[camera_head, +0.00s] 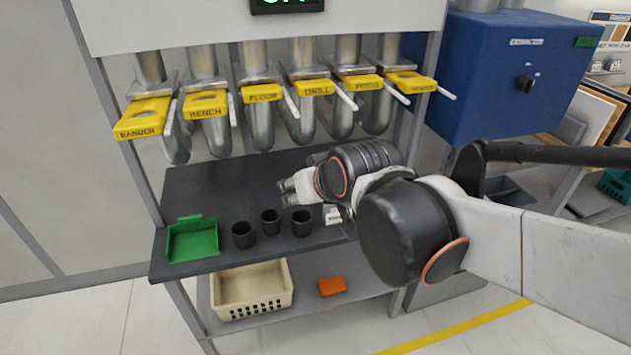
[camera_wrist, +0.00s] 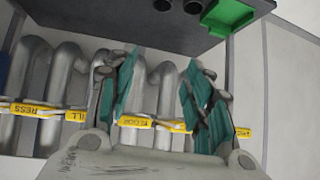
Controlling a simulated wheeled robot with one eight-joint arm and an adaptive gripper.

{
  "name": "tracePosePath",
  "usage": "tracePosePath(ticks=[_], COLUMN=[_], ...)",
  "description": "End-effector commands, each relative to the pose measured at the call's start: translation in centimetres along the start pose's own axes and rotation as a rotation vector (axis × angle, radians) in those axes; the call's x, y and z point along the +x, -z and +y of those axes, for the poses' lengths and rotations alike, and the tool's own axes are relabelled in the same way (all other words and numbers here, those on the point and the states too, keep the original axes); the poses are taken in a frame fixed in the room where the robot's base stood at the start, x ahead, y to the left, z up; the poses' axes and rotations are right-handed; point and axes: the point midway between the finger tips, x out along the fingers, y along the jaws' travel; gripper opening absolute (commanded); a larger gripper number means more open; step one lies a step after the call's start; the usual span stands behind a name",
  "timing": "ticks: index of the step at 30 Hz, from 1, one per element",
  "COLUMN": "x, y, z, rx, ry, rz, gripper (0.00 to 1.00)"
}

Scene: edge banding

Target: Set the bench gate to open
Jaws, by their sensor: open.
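The bench gate (camera_head: 206,106) is a yellow plate lettered BENCH, second from left in a row of duct gates. A pale handle (camera_head: 232,109) sticks out at its right side. I cannot tell how far its slide is drawn. My gripper (camera_head: 284,190) is open and empty, below and to the right of the bench gate, over the dark shelf and apart from the gates. In the wrist view, which is upside down, the open fingers (camera_wrist: 157,85) frame the pipes around the yellow floor gate (camera_wrist: 135,122). A yellow gate partly hidden by the right finger cannot be read.
Similar gates flank it: a leftmost one (camera_head: 143,118), floor (camera_head: 263,93), drill (camera_head: 315,88), press and another. The dark shelf (camera_head: 215,185) holds a green tray (camera_head: 193,241) and black cups (camera_head: 270,222). A blue cabinet (camera_head: 500,85) stands right; a lit display (camera_head: 287,4) hangs above.

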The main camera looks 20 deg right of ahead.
Motion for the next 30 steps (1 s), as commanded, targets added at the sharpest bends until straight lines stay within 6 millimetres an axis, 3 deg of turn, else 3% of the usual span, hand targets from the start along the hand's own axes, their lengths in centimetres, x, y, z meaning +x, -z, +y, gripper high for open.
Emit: tracePosePath(ticks=[1, 6, 12, 26, 28, 30], x=[0.2, 0.1, -0.1, -0.1, -0.1, -0.1], y=[-1.1, -3.0, -3.8, -3.7, -2.8, -0.7], z=[0.2, 0.6, 0.8, 0.8, 0.9, 1.2], rx=[0.000, -0.002, -0.003, -0.005, -0.021, -0.059], ry=[-0.003, -0.012, -0.016, -0.017, -0.027, -0.051], rz=[-0.008, -0.033, -0.045, -0.045, -0.037, -0.018], gripper=[0.47, 0.47, 0.47, 0.47, 0.47, 0.47])
